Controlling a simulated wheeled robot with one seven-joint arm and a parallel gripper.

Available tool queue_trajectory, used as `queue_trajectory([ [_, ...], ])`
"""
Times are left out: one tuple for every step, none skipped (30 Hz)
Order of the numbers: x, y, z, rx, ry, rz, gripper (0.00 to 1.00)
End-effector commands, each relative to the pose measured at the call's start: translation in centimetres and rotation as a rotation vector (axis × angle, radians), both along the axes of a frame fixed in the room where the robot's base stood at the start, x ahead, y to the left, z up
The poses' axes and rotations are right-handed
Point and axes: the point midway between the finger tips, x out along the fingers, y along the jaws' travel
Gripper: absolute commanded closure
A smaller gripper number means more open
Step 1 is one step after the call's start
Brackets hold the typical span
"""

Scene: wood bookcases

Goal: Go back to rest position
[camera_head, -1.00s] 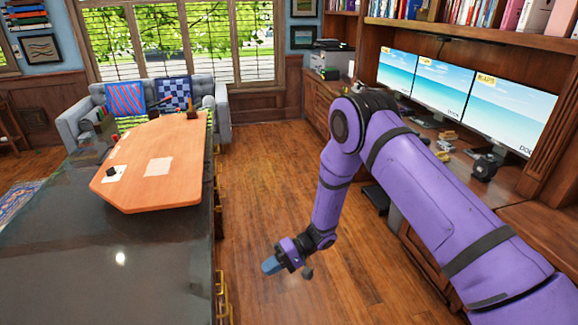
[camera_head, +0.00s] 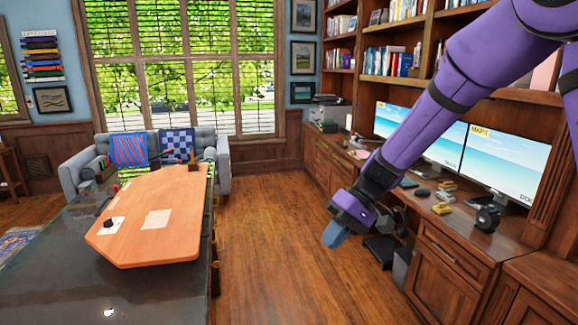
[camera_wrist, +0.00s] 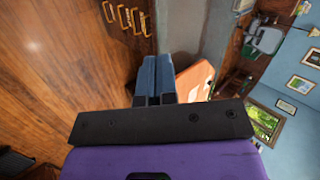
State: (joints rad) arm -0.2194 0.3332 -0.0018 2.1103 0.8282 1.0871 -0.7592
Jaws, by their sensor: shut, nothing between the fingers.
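My gripper (camera_head: 335,233) hangs at the end of my purple arm in the head view, over the wood floor between the dark counter and the desk. Its blue fingers are together and hold nothing. In the wrist view the two blue fingers (camera_wrist: 155,80) lie side by side, pressed together, in front of a dark bar and the purple wrist. The fingers touch nothing around them.
A dark glossy counter (camera_head: 60,268) with an orange board (camera_head: 150,215) stands at left. The desk with monitors (camera_head: 505,165) and bookshelves (camera_head: 440,75) is at right. A grey sofa (camera_head: 222,165) stands at the back. The wood floor (camera_head: 265,235) between is clear.

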Motion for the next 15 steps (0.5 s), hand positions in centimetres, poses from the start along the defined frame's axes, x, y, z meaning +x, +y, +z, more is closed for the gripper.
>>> queue_trajectory([
  [-0.7, -1.0, 1.5, -0.023, -0.024, -0.01, 1.0],
  [-1.1, -1.5, 2.2, -0.039, -0.034, -0.016, 1.0],
  [-1.6, -2.2, 3.1, -0.059, -0.05, -0.025, 1.0],
  [-2.1, -2.8, 3.7, -0.075, -0.06, -0.032, 1.0],
  [-2.5, -3.4, 4.4, -0.09, -0.073, -0.04, 1.0],
  [-3.1, -4.1, 5.2, -0.111, -0.089, -0.051, 1.0],
  [-3.6, -4.6, 5.8, -0.127, -0.1, -0.06, 1.0],
  [-4.1, -5.2, 6.3, -0.142, -0.112, -0.067, 1.0],
  [-4.7, -5.9, 7.1, -0.162, -0.129, -0.08, 1.0],
  [-5.2, -6.4, 7.6, -0.178, -0.141, -0.09, 1.0],
  [-5.7, -7.0, 8.1, -0.194, -0.154, -0.1, 1.0],
  [-6.4, -7.7, 8.8, -0.214, -0.171, -0.116, 1.0],
  [-6.9, -8.2, 9.2, -0.229, -0.184, -0.126, 1.0],
  [-7.4, -8.7, 9.7, -0.245, -0.197, -0.137, 1.0],
  [-8.1, -9.4, 10.3, -0.265, -0.215, -0.153, 1.0],
])
